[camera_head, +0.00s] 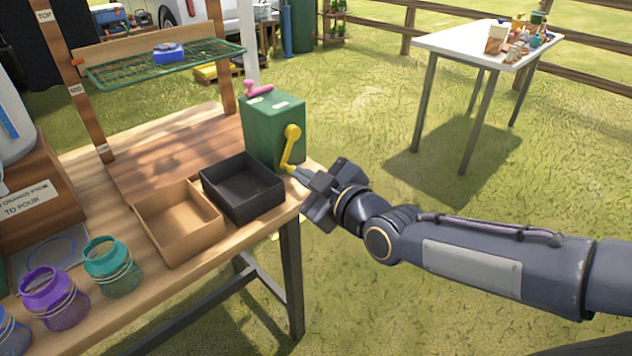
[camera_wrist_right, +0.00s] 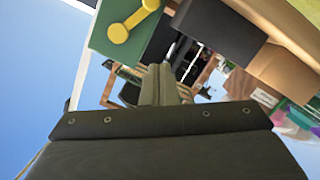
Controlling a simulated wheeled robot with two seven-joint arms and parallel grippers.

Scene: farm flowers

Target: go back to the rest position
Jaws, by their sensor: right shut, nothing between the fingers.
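My right gripper (camera_head: 298,174) is shut and empty at the right edge of the wooden table (camera_head: 88,246), close to the yellow crank (camera_head: 291,147) on the green box (camera_head: 273,130). I cannot tell whether it touches the crank. In the right wrist view the shut fingers (camera_wrist_right: 160,72) point toward the table, with the green box (camera_wrist_right: 108,38) and the yellow crank (camera_wrist_right: 132,22) at upper left. My left gripper is not in view.
A black tray (camera_head: 243,214) and a brown tray (camera_head: 180,250) stand beside the green box. Several coloured jars, including a teal one (camera_head: 112,270), stand at front left. A green wire shelf (camera_head: 120,75) is above the table. Grass to the right is open, up to a white table (camera_head: 460,42).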

